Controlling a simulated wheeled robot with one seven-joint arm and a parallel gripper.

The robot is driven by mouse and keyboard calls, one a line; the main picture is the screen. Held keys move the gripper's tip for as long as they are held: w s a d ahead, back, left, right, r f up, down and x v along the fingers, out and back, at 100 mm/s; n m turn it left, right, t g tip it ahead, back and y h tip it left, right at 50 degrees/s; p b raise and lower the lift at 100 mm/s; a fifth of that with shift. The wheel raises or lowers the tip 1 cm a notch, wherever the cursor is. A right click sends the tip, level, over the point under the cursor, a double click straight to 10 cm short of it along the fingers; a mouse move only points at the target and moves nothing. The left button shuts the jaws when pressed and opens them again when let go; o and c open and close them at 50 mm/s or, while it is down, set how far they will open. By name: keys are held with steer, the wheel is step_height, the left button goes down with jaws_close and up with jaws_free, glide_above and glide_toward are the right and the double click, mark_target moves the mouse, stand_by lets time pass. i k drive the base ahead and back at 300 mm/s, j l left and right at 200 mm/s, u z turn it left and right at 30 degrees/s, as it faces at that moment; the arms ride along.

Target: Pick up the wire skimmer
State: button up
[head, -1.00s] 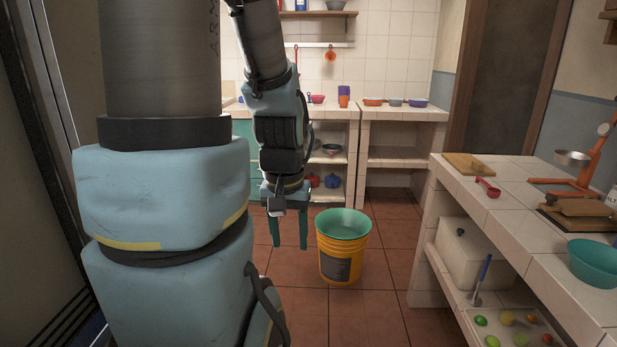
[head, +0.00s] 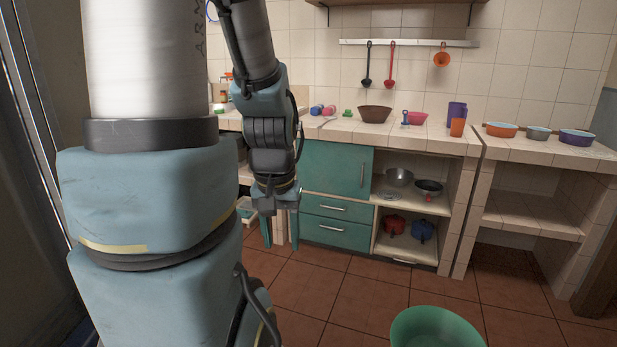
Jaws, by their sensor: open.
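I cannot make out a wire skimmer for certain. On the wall rail hang a black long-handled utensil (head: 367,66), a red long-handled utensil (head: 390,68) and an orange utensil (head: 442,57) that looks like a funnel or strainer. My gripper (head: 277,210) points down in front of the teal cabinet, well short of the rail and counter.
The tiled counter (head: 340,132) holds a brown bowl (head: 374,114), a pink bowl (head: 412,118) and cups. Pots stand on shelves below. A teal cabinet (head: 337,172) faces me. A green-rimmed bucket (head: 436,330) stands on the floor at the bottom right. Floor between is clear.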

mark_target(330, 117)
steer(key=i+u, duration=0.15)
steer(key=i, duration=0.4)
steer(key=i+u, duration=0.15)
steer(key=i, duration=0.4)
steer(key=i+l+u, duration=0.15)
steer(key=i, duration=0.4)
steer(key=i+l+u, duration=0.2)
steer(key=i, duration=0.35)
steer(key=i+l+u, duration=0.15)
steer(key=i+l, duration=0.7)
steer(key=l, duration=0.05)
